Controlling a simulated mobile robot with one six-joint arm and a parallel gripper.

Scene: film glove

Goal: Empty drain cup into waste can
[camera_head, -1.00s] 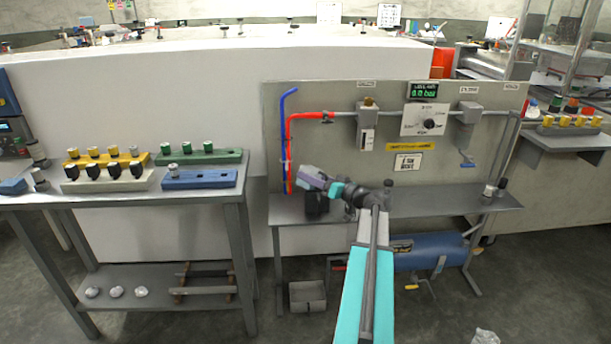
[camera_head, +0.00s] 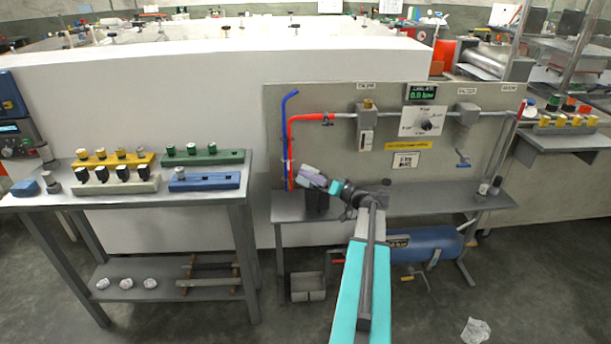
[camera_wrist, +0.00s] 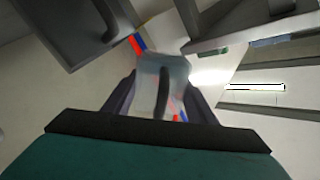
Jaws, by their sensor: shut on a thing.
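My gripper (camera_head: 309,176) is above the left part of the grey bench (camera_head: 420,203) in the head view, near the red and blue pipes. In the wrist view its two dark fingers (camera_wrist: 160,95) are shut on a translucent cup (camera_wrist: 150,68), which looks like the drain cup. A dark curved bar shows in front of or through it. I cannot tell what the cup contains. In the head view the cup is not clearly visible. A small grey open bin (camera_head: 308,287), possibly the waste can, stands on the floor below the bench's left end.
A panel with gauges and pipes (camera_head: 428,121) rises behind the bench. A blue tank (camera_head: 425,247) lies under it. A side table (camera_head: 100,201) with coloured blocks is at left. Crumpled clear material (camera_head: 475,330) lies on the floor at lower right.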

